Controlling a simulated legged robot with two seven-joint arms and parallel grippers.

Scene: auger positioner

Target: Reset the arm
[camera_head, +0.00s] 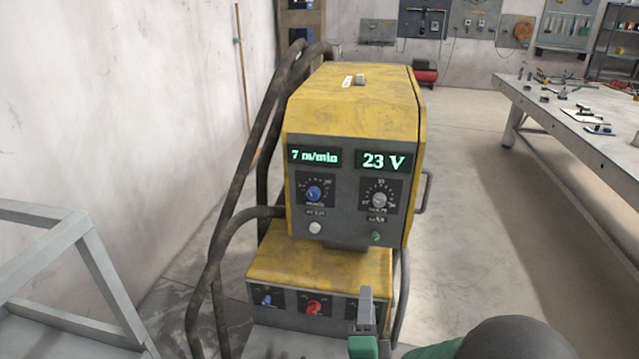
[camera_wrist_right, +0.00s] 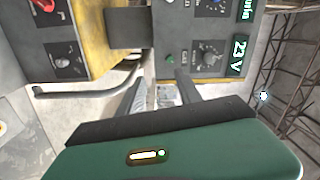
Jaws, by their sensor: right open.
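A yellow and grey welding machine (camera_head: 353,110) stands in front of me, its upper box on a lower box. Its displays read 7 m/min and 23 V. The upper panel has a blue knob (camera_head: 314,193) and a grey knob (camera_head: 379,199). The lower panel has a red knob (camera_head: 313,307) and smaller switches. My right gripper (camera_head: 366,312), with green and grey parts, is low in front of the lower panel's right side. In the right wrist view the gripper (camera_wrist_right: 160,93) is open and empty, its fingers pointing toward the machine. My left gripper is not in view.
Thick dark hoses (camera_head: 233,180) run down the machine's left side. A grey metal frame (camera_head: 70,250) stands at the left. A workbench (camera_head: 570,115) with tools is at the right. The floor between machine and bench is clear.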

